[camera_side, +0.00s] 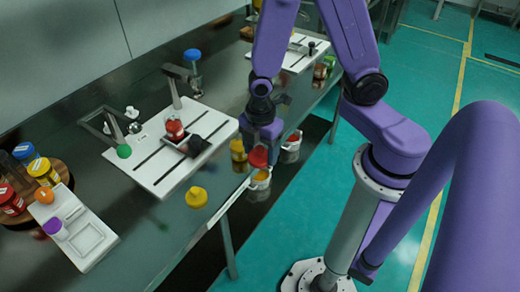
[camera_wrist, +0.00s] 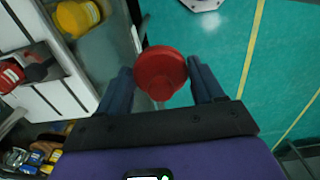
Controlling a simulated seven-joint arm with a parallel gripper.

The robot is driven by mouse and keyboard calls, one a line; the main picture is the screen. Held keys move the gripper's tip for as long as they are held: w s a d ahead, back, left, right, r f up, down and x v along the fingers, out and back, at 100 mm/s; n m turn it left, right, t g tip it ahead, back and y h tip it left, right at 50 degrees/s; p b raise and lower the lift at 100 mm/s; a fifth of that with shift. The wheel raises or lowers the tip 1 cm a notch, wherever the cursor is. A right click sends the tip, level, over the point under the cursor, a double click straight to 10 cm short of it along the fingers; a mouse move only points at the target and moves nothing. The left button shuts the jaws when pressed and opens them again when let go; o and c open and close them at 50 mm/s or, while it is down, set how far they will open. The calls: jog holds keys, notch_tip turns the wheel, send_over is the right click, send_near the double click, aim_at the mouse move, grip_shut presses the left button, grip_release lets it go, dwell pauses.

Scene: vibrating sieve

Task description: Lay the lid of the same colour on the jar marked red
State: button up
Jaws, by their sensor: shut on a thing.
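My gripper (camera_side: 263,148) is shut on a round red lid (camera_side: 258,157), held at the right edge of the steel table. In the wrist view the red lid (camera_wrist: 160,72) sits between the two fingers (camera_wrist: 160,75). A red jar (camera_side: 174,130) stands on the white slotted plate (camera_side: 150,180), to the left of my gripper, with a dark block beside it. It also shows at the left of the wrist view (camera_wrist: 10,75). I cannot read its marking. The lid is well apart from this jar.
A yellow jar (camera_side: 238,150) stands close to the left of my gripper. A yellow lidded piece (camera_side: 196,197) is on the table nearer the camera. Posts with a green knob (camera_side: 124,151) and blue knob (camera_side: 192,54) rise by the plate. Several jars stand on a wooden board (camera_side: 62,170).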

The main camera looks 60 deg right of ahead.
jog(key=w+r+m, duration=0.2)
jog(key=w+m, duration=0.1)
jog(key=w, duration=1.4)
jog(key=w+r+m, duration=0.1)
jog(key=w+m, duration=0.2)
jog(key=w, duration=1.4)
jog(key=shift+w+d+r, duration=0.25)
jog(key=shift+d+r, duration=0.05)
jog(key=shift+r, duration=0.1)
jog(key=shift+f, duration=2.7)
jog(key=shift+f, duration=0.4)
jog(key=o, duration=1.1)
jog(key=shift+o, duration=0.2)
